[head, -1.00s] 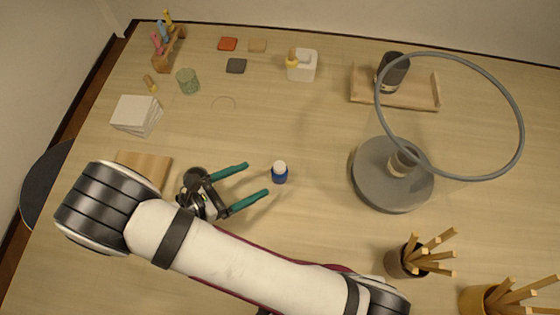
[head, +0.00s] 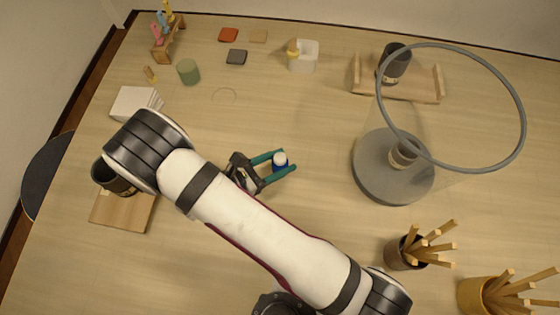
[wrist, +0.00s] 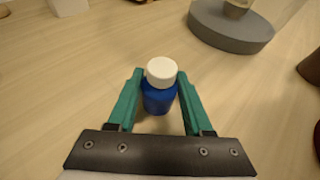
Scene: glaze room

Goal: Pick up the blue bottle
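The blue bottle (head: 279,164) with a white cap stands upright on the table near the middle of the head view. It also shows in the wrist view (wrist: 158,98), between the two teal fingers. My gripper (head: 286,161) is around the bottle, one finger on each side. In the wrist view my gripper (wrist: 160,88) has its fingers against the blue body, with little or no gap visible. The bottle appears to rest on the table. Its lower part is partly hidden by a finger in the head view.
A grey turntable (head: 375,185) with a jar and a large hoop stands to the right. A dark cup of wooden sticks (head: 400,255) is at lower right. A dark cup (head: 108,178) is on a wooden board (head: 125,212) at left. Table around the bottle is clear.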

